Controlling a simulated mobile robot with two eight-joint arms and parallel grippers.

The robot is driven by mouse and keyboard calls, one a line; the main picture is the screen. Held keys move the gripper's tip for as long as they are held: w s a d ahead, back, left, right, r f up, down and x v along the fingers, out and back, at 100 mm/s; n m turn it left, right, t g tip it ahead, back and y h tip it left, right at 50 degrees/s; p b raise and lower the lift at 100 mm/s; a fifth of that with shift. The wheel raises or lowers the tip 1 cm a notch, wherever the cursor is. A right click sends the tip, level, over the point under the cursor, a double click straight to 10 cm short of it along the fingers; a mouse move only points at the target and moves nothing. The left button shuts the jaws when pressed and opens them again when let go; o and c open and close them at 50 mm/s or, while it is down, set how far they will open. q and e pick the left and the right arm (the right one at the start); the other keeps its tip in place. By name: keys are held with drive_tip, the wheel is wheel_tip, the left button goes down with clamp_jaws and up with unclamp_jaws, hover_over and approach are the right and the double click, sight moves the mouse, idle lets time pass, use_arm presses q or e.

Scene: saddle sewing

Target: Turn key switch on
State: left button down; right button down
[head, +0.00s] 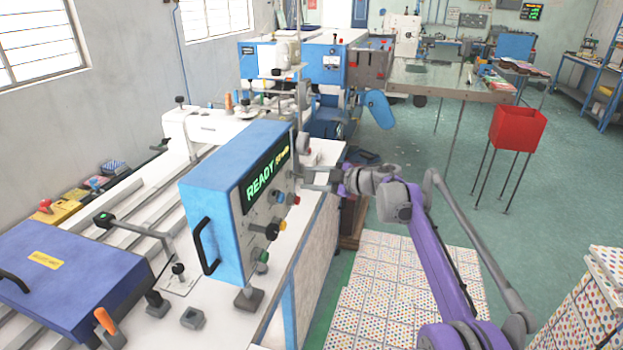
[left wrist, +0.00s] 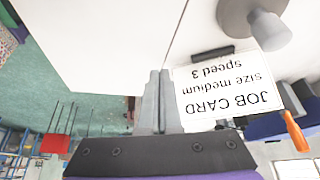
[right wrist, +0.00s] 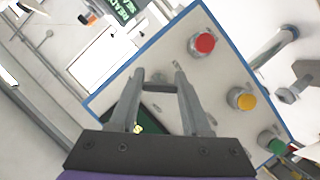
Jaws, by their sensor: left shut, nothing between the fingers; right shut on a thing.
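The blue control box (head: 215,190) stands on the white machine table, its display reading READY. Its panel (right wrist: 215,85) carries red (right wrist: 203,43), yellow (right wrist: 242,99) and green (right wrist: 272,142) buttons. My right gripper (head: 306,182) reaches the panel from the right. In the right wrist view its fingers (right wrist: 160,78) are shut on a small grey piece at the panel, which seems to be the key switch (right wrist: 160,88); its turn position cannot be told. My left gripper (left wrist: 154,75) is shut and empty, close to a white job card (left wrist: 230,90) reading size medium, speed 3.
A blue-purple case (head: 75,265) lies at the left with an orange-handled tool (head: 106,320) near it. A red bin (head: 517,130) on thin legs stands at the right. Patterned tile stacks (head: 400,290) sit below my right arm. Green floor is open between.

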drive_tip(key=shift+c, duration=1.8)
unclamp_jaws()
use_arm(q)
drive_tip(key=shift+s+f+b, duration=0.3)
drive_tip(key=shift+f+b, duration=0.4)
drive_tip(key=shift+f, duration=0.15)
use_arm(e)
drive_tip(key=v, duration=1.1)
drive_tip(key=shift+a, duration=0.1)
